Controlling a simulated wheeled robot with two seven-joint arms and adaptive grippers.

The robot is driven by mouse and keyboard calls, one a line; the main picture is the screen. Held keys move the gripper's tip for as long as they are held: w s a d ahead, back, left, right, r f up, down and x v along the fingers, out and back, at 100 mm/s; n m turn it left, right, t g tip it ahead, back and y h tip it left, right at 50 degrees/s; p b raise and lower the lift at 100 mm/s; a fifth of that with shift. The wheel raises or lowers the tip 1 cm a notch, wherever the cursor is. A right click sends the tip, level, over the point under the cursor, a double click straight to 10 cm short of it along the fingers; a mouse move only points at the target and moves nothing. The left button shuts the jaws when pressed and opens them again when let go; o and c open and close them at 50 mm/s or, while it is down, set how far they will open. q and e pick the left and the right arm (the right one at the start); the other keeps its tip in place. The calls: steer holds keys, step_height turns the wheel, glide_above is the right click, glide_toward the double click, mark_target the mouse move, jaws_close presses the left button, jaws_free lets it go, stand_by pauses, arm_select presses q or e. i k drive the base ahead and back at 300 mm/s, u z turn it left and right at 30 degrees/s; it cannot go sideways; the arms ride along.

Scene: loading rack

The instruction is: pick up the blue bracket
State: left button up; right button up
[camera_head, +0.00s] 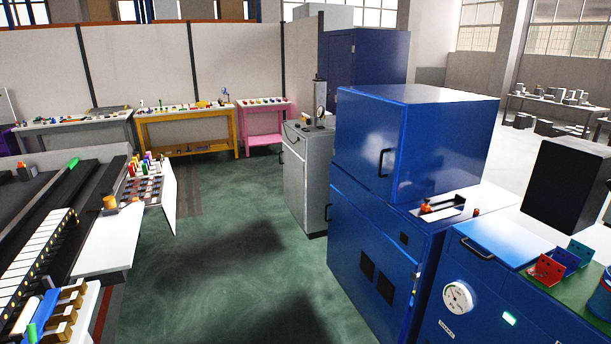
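The blue bracket (564,262) is small and sits on a green surface at the right of the head view. It stands between a red bracket (546,270) at its left and a teal bracket (580,251) at its right. The red bracket covers part of it. The brackets are so close together that I cannot tell whether they touch. Neither of my grippers shows in this view.
The green worktop (590,305) lies on a blue cabinet with a dial (457,297). A tall blue machine (410,145) stands left of it. A black box (567,186) rises behind the brackets. The green floor (235,260) in the middle is clear.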

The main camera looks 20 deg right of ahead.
mark_target(568, 260)
steer(key=i, duration=1.05)
steer(key=z, duration=2.05)
